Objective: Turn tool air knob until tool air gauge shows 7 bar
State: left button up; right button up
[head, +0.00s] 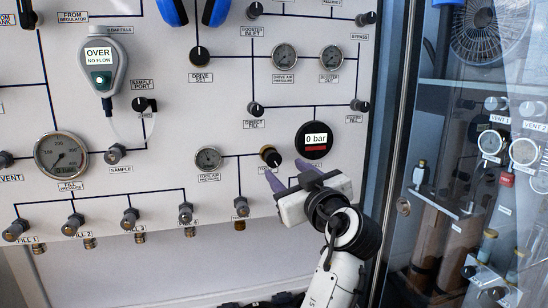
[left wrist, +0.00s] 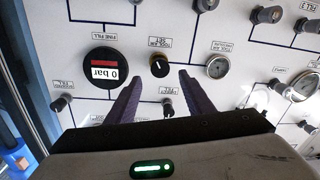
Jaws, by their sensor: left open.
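The tool air knob (head: 270,157), black with a brass-coloured collar, sits on the white panel. In the left wrist view, which is upside down, the knob (left wrist: 160,66) has a label reading tool air set. The tool air pressure gauge (head: 208,159) is a small round dial to its left, also in the left wrist view (left wrist: 217,67); its needle is too small to read. My left gripper (head: 287,173) is open and empty, its purple fingers just below and right of the knob. In the left wrist view the fingertips (left wrist: 160,78) lie either side of the knob, apart from it.
A round black display (head: 314,141) reading 0 bar is close to the right of the knob. A fill pressure gauge (head: 61,155) and several small valves (head: 130,218) are to the left. A glass-fronted cabinet (head: 480,150) stands at the right. The panel between gauge and knob is clear.

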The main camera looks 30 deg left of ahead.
aim_at(275, 161)
pick_arm(q)
jog(key=p+x, duration=0.1)
jog(key=x, duration=0.5)
jog(key=shift+w+r+p, duration=0.1)
jog(key=shift+p, duration=0.2)
jog(key=shift+w+a, duration=0.4)
jog(key=shift+a, duration=0.15)
jog(key=c, duration=1)
jog(key=shift+m+b, duration=0.35)
jog(key=shift+m, duration=0.15)
jog(key=o, duration=1)
